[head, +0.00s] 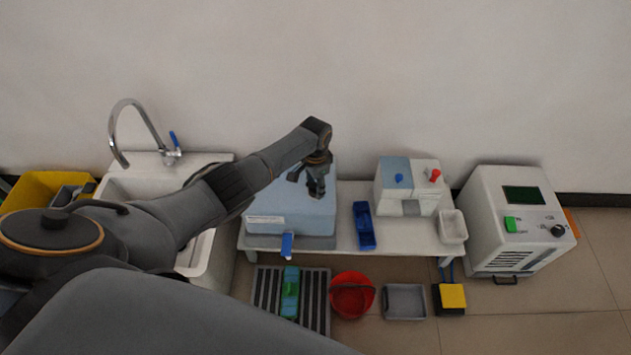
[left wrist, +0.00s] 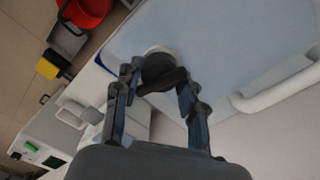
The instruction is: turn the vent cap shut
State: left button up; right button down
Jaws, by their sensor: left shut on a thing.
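The vent cap (left wrist: 157,66) is a dark round knob with a bar across it, on a pale ring on top of the light blue box (left wrist: 225,35). The box (head: 270,208) stands on the white bench in the head view. My left gripper (left wrist: 158,84) has one finger on each side of the cap and is shut on it. In the head view my left gripper (head: 316,190) points down onto the box top and hides the cap. How far the cap is turned cannot be told. My right gripper is not in view.
A blue tray (head: 364,226), a two-tone box with blue and red knobs (head: 412,190) and a white tub (head: 452,227) stand right of the box. A sink (head: 150,183) is left. A red bucket (head: 352,295) and grey tray (head: 405,301) are on the floor.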

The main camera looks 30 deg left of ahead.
aim_at(316, 185)
pick_arm(q)
jog(key=shift+n+p, duration=0.45)
jog(key=shift+n, duration=0.95)
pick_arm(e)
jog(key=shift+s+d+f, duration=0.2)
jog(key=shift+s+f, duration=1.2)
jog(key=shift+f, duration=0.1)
pick_arm(q)
jog(key=o, duration=1.2)
jog(key=shift+c, duration=0.2)
jog(key=shift+r, duration=0.15)
notch_tip(316, 185, up, 12)
